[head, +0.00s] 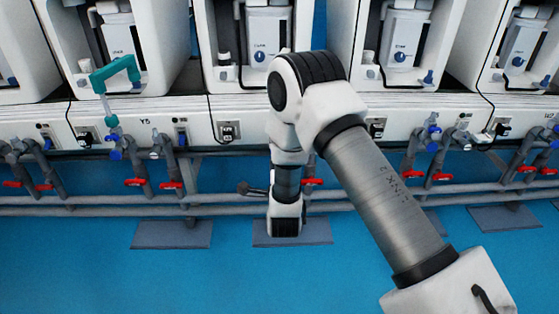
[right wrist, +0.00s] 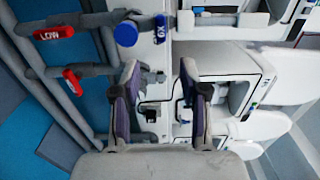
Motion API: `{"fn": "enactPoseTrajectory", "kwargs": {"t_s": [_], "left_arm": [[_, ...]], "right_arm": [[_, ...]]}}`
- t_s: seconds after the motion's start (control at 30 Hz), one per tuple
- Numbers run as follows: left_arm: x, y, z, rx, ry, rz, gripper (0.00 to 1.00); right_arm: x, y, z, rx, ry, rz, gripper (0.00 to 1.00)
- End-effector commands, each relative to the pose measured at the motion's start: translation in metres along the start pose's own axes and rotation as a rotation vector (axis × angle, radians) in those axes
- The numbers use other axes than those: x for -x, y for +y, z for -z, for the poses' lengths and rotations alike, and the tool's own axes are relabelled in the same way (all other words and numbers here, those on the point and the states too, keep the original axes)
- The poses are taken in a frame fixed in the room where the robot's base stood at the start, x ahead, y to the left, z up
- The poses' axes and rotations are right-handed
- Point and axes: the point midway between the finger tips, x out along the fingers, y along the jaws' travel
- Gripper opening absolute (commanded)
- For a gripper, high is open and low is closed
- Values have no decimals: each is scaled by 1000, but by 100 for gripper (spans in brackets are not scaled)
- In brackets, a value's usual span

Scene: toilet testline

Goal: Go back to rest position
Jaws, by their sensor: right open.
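My right arm (head: 385,205) comes in from the lower right of the head view, bends at a raised elbow and hangs down in front of the pipes. In the right wrist view, my right gripper (right wrist: 160,70) is open, with its two dark-padded fingers apart and nothing between them. The white machine front and a small dark socket show beyond the fingers. In the head view the right fingers are hard to make out beside the low end of the arm. My left gripper is not in view.
White test stations stand along the back. Grey pipes (head: 90,201) with red valve handles (head: 135,182) run below them; red handles (right wrist: 55,33) and a blue knob (right wrist: 126,33) are near my right gripper. A teal hose piece (head: 115,72) stands at left. The blue floor (head: 90,265) in front is clear.

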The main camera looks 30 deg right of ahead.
Motion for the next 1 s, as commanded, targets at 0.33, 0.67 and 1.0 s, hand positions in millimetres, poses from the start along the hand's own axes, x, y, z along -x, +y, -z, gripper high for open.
{"fn": "enactPoseTrajectory", "kwargs": {"t_s": [0.33,0.67,1.0], "left_arm": [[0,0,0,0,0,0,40],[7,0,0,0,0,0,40],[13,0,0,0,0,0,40]], "right_arm": [[0,0,0,0,0,1,44],[42,76,7,100,-51,-176,44],[259,242,43,991,-728,-931,44]]}}
